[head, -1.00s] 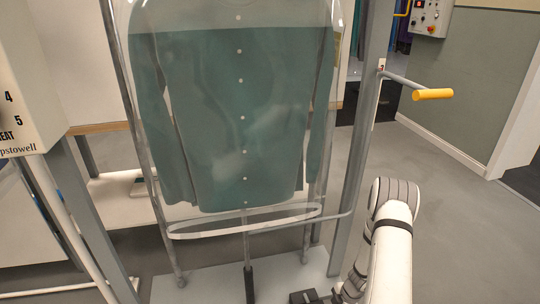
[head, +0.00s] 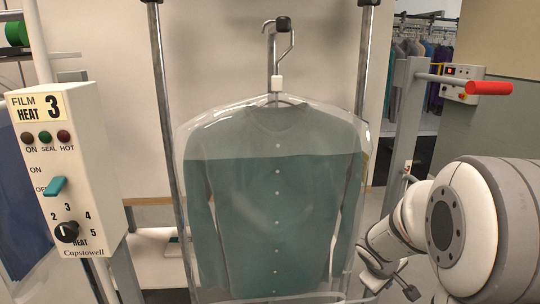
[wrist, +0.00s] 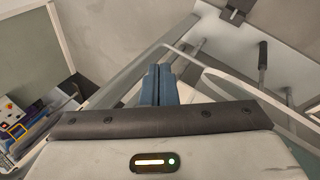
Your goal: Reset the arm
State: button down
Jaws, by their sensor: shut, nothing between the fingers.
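In the wrist view my gripper (wrist: 158,69) has two blue fingers pressed together with nothing between them. They point over the grey frame and floor, apart from anything I can make out. In the head view my white and grey arm (head: 480,230) is bent at the right edge, large and close to the camera. I cannot clearly tell my fingers in that view.
A green buttoned garment (head: 270,190) hangs under clear film, left of my arm. The film-heat control box (head: 65,165) stands at left. A red-gripped lever (head: 488,88) sticks out above my arm. The wrist view shows a pale curved hoop (wrist: 255,92) near my fingers.

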jog(key=s+a+r+m+y+p, duration=0.2)
jog(key=s+a+r+m+p, duration=0.1)
jog(key=s+a+r, duration=0.4)
jog(key=s+a+r+m+g+y+p, duration=0.1)
jog(key=s+a+r+p, duration=0.4)
jog(key=s+r, duration=0.5)
jog(key=shift+s+a+m+y, duration=0.8)
jog(key=shift+s+a+m, duration=0.15)
jog(key=shift+a, duration=0.2)
